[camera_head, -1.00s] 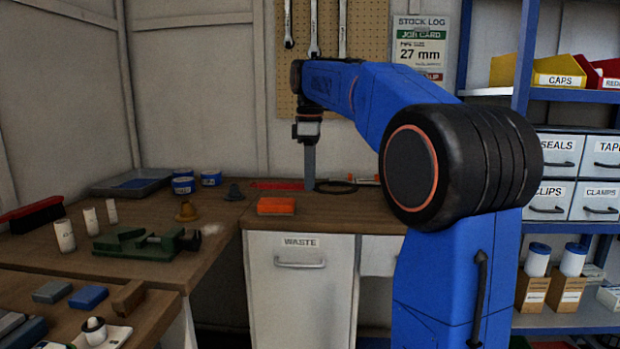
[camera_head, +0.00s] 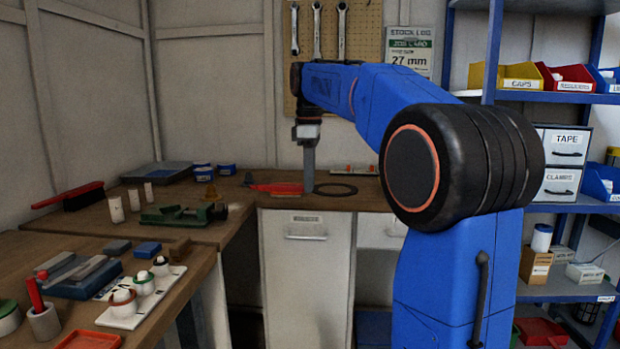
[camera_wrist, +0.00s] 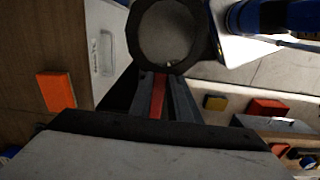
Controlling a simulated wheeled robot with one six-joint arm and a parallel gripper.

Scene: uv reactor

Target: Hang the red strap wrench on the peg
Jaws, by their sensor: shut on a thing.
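My gripper (camera_head: 308,185) is shut on the red strap wrench (camera_wrist: 158,95), seen between the jaws in the wrist view. The black strap loop (camera_wrist: 165,35) sticks out beyond the fingertips there. In the head view the loop (camera_head: 337,189) shows to the right of the fingers, and red shows to their left. The gripper points down in front of the back bench. A tan pegboard (camera_head: 369,35) with several hanging wrenches is on the back wall, partly behind my arm. I cannot make out a free peg.
An orange block (camera_wrist: 56,91) lies on the bench in the wrist view. A green vise (camera_head: 180,215) and white cylinders (camera_head: 116,210) stand on the left bench. A blue shelf unit (camera_head: 555,95) with bins and drawers is at the right. A white cabinet (camera_head: 305,265) stands below the back bench.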

